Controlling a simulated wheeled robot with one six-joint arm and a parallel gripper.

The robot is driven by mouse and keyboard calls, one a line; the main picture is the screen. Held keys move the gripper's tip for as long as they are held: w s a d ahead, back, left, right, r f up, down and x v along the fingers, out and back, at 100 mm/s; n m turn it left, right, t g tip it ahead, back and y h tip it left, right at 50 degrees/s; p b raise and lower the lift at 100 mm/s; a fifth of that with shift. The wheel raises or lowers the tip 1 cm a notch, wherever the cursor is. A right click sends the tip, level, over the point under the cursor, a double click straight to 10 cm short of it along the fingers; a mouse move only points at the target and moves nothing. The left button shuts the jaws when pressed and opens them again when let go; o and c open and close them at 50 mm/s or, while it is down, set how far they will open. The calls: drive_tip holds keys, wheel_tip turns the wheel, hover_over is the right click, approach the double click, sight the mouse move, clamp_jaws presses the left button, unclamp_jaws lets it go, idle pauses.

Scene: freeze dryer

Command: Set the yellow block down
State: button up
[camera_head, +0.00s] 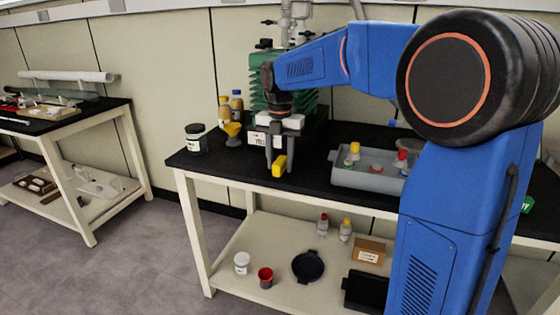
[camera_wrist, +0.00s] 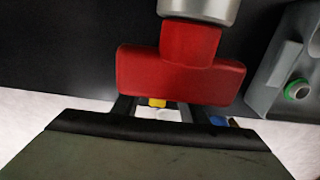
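The yellow block (camera_head: 279,166) is upright between the fingertips of my gripper (camera_head: 281,158) in the head view. The fingers point down and lie close on either side of it, near the front edge of the black bench top (camera_head: 225,160). I cannot tell whether its bottom touches the bench. In the wrist view, a red T-shaped part (camera_wrist: 180,75) below a silver cylinder fills the middle; I cannot tell what it is. A small yellow patch (camera_wrist: 157,102) shows below it, and whether it is the block is unclear.
A grey tray (camera_head: 345,178) with capped vials stands to the right. The green machine (camera_head: 265,85) is behind. The lower shelf (camera_head: 245,240) holds several containers.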

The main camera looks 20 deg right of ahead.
sight(280, 160)
wheel_tip(280, 160, up, 12)
drive_tip(key=shift+r, duration=0.15)
idle(0.7)
drive_tip(key=s+d+f+m+t, duration=0.1)
drive_tip(key=s+d+f+m, duration=0.1)
drive_tip(key=s+f+m, duration=0.4)
drive_tip(key=s+d+f+m+t, duration=0.2)
drive_tip(key=s+f+m, duration=0.5)
drive_tip(key=s+m, duration=0.6)
drive_tip(key=s+d+f+m+t, duration=0.1)
drive_tip(key=s+d+f+m, duration=0.2)
drive_tip(key=s+f+m, duration=0.4)
drive_tip(key=s+m, duration=0.2)
drive_tip(key=s, duration=0.5)
drive_tip(key=shift+s+m+t, duration=0.25)
drive_tip(key=shift+m+t, duration=0.15)
